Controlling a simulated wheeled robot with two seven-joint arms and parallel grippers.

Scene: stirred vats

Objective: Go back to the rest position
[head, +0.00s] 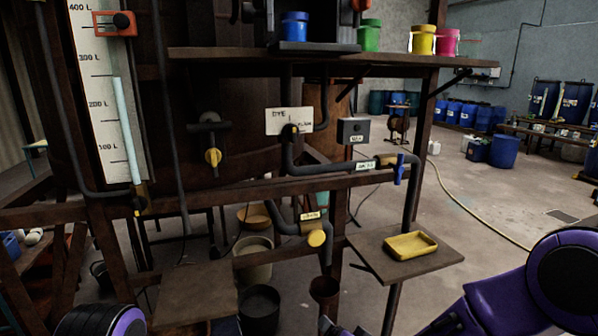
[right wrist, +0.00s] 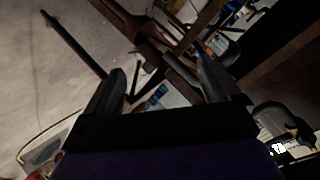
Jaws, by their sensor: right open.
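My right gripper (right wrist: 160,88) shows in the right wrist view with its two dark fingers apart and nothing between them. In the head view my purple right arm comes in at the lower right, and its gripper is out of the picture. A purple and black part of my left arm shows at the bottom left edge of the head view; the left gripper is not seen. The wooden vat frame stands ahead, with a level gauge (head: 108,100) at the left and a yellow-handled valve (head: 212,156) in the middle.
An upper shelf (head: 230,54) carries blue, green, yellow and pink pots. A yellow tray (head: 410,245) lies on a small side shelf (head: 440,262) near my right arm. Pipes and a blue-handled valve (head: 400,170) stick out. Buckets (head: 258,308) stand below. Open floor (head: 500,190) lies to the right.

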